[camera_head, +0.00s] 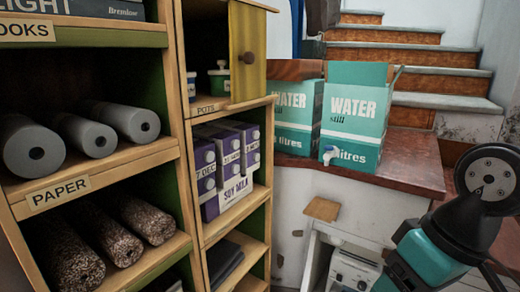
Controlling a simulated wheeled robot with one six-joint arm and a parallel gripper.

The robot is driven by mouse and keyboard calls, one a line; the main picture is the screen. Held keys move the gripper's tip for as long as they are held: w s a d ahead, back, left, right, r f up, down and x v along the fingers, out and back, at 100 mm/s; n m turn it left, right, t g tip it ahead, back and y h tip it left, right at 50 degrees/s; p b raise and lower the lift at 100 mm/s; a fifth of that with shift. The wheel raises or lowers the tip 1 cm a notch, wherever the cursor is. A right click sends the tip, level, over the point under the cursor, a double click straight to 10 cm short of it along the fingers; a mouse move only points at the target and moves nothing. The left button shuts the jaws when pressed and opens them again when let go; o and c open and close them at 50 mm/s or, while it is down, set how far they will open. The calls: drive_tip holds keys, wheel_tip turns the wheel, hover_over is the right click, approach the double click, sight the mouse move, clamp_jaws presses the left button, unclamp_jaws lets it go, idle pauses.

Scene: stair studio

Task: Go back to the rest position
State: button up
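Part of my arm, with teal and black links and a round black joint, shows at the right edge of the head view. My gripper is not in this view, so I cannot see whether it is open or holds anything. The visible part of the arm is in front of the stairs and the red-brown counter (395,172).
A wooden shelf unit (178,105) fills the left, holding grey rolls (88,133), speckled rolls (148,221) and soy milk cartons (232,160). Its small cupboard door (247,55) stands open. Teal water boxes (355,115) stand on the counter. Stairs (410,57) rise behind.

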drive_tip(key=s+a+f+n+g+b, duration=0.1)
drive_tip(key=s+a+f+n+b, duration=0.3)
drive_tip(key=f+b, duration=0.5)
wheel_tip(320, 180, up, 36)
drive_tip(key=m+p, duration=0.1)
drive_tip(key=p, duration=3.5)
drive_tip(key=shift+s+d+r+m+y, duration=0.15)
drive_tip(key=shift+s+d+m+y, duration=0.15)
drive_tip(key=shift+y, duration=0.1)
drive_tip(key=shift+c, duration=0.5)
